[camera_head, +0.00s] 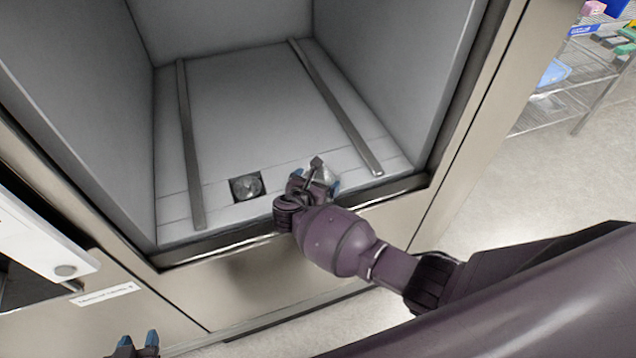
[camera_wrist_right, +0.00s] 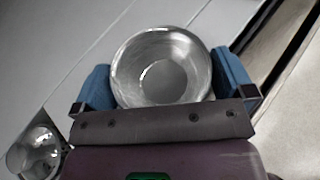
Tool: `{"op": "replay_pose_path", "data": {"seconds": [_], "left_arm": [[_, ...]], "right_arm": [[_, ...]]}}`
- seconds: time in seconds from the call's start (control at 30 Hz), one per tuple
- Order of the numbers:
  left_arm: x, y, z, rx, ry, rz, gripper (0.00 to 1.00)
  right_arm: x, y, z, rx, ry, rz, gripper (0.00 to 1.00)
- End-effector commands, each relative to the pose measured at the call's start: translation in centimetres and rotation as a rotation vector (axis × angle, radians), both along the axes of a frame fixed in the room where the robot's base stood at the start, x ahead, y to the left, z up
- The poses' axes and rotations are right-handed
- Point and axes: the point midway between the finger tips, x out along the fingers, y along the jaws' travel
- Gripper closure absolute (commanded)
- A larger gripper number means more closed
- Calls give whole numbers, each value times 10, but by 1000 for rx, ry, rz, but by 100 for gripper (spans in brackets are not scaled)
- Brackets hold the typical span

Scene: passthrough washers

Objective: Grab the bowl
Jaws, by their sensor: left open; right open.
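A shiny round metal bowl (camera_wrist_right: 160,65) lies between the two blue fingers of my right gripper (camera_wrist_right: 166,80) in the right wrist view. The fingers are open, one on each side of it; I cannot tell whether they touch it. In the head view my right gripper (camera_head: 315,183) is low inside the front of the washer chamber, and the bowl (camera_head: 327,174) is mostly hidden by it. My left gripper (camera_head: 138,342) is open at the bottom left edge of the head view, outside the chamber and away from the bowl.
The grey chamber (camera_head: 240,100) has side walls, two floor rails (camera_head: 190,150) and a raised front sill (camera_head: 225,243). A round metal drain (camera_head: 247,185) in a dark square lies left of my right gripper. A wire rack (camera_head: 570,95) stands at the far right on open floor.

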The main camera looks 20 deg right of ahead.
Motion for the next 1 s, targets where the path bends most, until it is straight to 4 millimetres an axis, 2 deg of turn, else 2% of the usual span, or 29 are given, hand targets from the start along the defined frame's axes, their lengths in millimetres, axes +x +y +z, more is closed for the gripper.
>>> {"op": "replay_pose_path", "data": {"seconds": [0.1, 0.13, 0.3, 0.67, 0.87, 1.0], "left_arm": [[0, 0, 0, 0, -1, 0, 57], [0, 0, 0, 0, -1, 0, 57], [0, 0, 0, 0, -1, 0, 57], [0, 0, 3, 0, -1, 0, 57], [0, 0, 9, 0, 0, 0, 57], [-2, 0, 12, 0, 4, 0, 57]], "right_arm": [[0, 0, 0, 0, 0, 0, 0], [0, 0, 0, 0, 0, 0, 3], [0, 0, 0, 0, 0, -1, 29], [0, 0, 7, 1, -1, -2, 30], [0, 0, 39, 3, -4, -1, 30], [0, 0, 75, 3, -4, -2, 30]]}}
